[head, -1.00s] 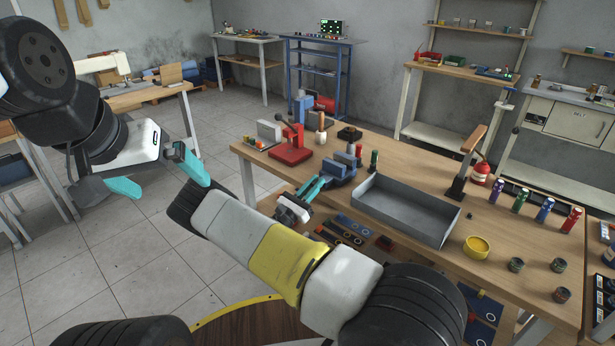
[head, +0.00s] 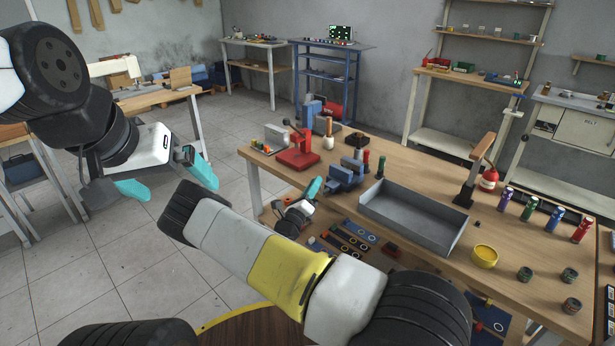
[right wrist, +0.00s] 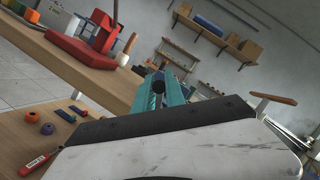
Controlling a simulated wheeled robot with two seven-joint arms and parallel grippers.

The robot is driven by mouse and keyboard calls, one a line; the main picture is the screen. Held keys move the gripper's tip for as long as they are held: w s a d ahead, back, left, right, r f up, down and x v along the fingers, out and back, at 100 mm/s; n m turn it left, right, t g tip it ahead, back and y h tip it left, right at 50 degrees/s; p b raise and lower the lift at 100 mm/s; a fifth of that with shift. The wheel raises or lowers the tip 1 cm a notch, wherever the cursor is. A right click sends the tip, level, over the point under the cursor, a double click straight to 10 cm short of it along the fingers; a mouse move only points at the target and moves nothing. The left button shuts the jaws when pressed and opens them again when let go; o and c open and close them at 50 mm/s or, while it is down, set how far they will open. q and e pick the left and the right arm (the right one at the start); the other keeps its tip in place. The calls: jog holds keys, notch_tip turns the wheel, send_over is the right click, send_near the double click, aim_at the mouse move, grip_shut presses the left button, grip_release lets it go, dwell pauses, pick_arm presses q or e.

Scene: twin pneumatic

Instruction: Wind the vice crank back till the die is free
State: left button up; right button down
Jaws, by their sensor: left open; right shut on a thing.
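The blue vice (head: 346,177) stands at the near edge of the wooden bench, left of a grey tray. My right gripper (head: 316,186) is at its near left side, its teal fingers shut on a small part that I take to be the vice crank. In the right wrist view the teal fingers (right wrist: 157,88) are close together around something dark; the crank's shape is mostly hidden. I cannot make out the die between the vice jaws. My left gripper (head: 168,180) is open and empty, over the floor left of the bench.
The grey tray (head: 412,222) lies right of the vice. A yellow bowl (head: 484,256) and several cans are further right. A lower shelf holds small parts (head: 350,238).

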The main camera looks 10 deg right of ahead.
jog(key=shift+f+n, duration=0.15)
jog(key=shift+n, duration=0.25)
jog(key=c, duration=1.4)
grip_release()
jog(key=shift+a, duration=0.1)
jog(key=v, duration=0.7)
jog(key=shift+s+a, duration=0.2)
jog(key=shift+s, duration=0.1)
